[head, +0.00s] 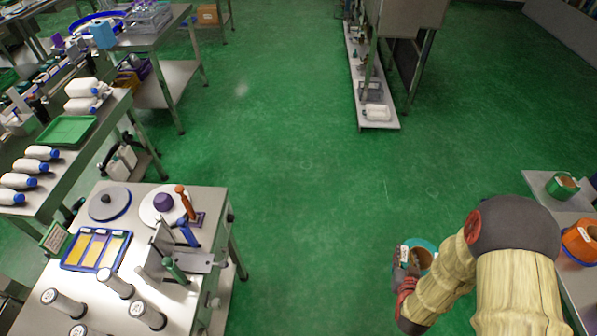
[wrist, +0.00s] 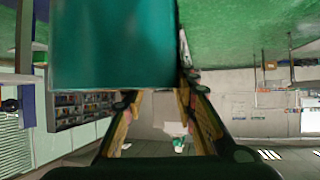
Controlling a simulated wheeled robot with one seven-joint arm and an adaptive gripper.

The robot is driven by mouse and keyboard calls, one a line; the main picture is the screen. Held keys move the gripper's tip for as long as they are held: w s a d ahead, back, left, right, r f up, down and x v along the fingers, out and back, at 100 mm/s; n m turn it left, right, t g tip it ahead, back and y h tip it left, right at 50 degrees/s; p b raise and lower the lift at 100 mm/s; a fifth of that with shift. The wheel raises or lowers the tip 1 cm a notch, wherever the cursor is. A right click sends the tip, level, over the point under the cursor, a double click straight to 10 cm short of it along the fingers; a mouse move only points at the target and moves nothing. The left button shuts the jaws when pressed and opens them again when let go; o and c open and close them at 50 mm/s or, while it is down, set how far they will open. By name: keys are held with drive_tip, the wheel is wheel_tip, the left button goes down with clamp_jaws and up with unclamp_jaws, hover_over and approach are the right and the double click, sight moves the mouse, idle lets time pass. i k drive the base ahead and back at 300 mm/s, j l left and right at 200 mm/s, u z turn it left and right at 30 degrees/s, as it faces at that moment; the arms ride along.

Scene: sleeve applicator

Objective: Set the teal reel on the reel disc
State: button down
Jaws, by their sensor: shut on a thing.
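The teal reel (head: 424,246) is in my gripper (head: 408,268) at the lower right of the head view, above the green floor. Its teal rim and a brownish inside show. In the wrist view the teal reel (wrist: 115,45) fills the upper left, with my gripper's fingers (wrist: 155,103) at its lower edge. On the steel table at lower left lie a grey disc with a blue rim (head: 107,208) and a white disc (head: 151,211) carrying a purple cone. I cannot tell for sure which is the reel disc. My gripper is far to the right of both.
The steel table (head: 180,312) also bears a blue tray (head: 66,258), several white-topped posts and coloured handles (head: 187,232). A side table at right holds a green reel (head: 562,186) and an orange reel (head: 580,243). Open green floor (head: 310,200) lies between.

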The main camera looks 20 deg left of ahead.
sight(164, 204)
drive_tip(key=i+j+u, duration=0.1)
drive_tip(key=u, duration=0.35)
drive_tip(key=i+u, duration=0.2)
drive_tip(key=u, duration=0.2)
drive_tip(key=i+j+u, duration=0.1)
drive_tip(key=u, duration=0.35)
drive_tip(key=i+l, duration=0.05)
drive_tip(key=i, duration=0.05)
